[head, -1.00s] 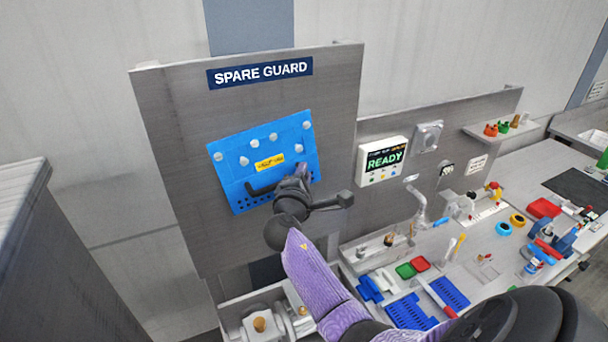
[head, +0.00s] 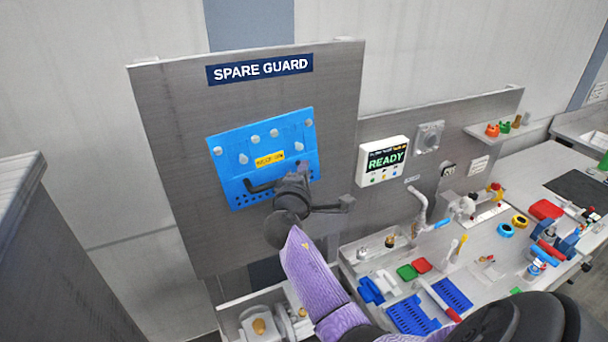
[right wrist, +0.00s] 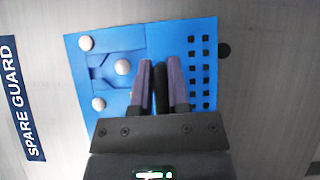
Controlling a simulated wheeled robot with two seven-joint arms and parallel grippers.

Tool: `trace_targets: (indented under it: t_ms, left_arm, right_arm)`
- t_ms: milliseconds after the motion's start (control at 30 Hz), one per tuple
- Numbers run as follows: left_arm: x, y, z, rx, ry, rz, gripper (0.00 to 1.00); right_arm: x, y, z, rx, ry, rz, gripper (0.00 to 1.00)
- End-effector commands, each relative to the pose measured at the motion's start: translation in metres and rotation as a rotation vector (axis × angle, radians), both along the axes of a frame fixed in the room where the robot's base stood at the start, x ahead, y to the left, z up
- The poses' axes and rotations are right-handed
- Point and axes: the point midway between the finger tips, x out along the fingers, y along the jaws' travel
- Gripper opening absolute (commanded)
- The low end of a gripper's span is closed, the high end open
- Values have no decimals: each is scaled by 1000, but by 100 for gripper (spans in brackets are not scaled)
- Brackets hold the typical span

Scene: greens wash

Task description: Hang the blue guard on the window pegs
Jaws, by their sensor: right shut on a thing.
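The blue guard (head: 235,172) is a flat panel with a yellow label, a row of small holes and a black bar handle (head: 262,188). It is up against the grey board under the SPARE GUARD sign (head: 260,68). Several pale round knobs (head: 274,133) show on its face. My right gripper (head: 298,177) is at the right part of the handle. In the right wrist view my gripper (right wrist: 161,75) has its purple fingers closed on the black handle, with the guard (right wrist: 130,42) behind. Whether the guard touches the board cannot be told. My left gripper is out of view.
A display reading READY (head: 386,160) is on the wall right of the board. Below it, the bench holds a tap, blue perforated pieces (head: 412,315), green and red pieces and other small items. A grey cabinet (head: 20,235) stands at the left.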

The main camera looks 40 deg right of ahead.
Motion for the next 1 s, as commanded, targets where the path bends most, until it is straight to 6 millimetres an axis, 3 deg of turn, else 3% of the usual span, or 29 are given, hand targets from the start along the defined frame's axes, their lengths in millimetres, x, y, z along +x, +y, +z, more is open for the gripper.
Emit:
trace_targets:
  t_ms: [1000]
  left_arm:
    - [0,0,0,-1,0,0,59]
  right_arm:
    - [-18,5,1,75,-107,3,0]
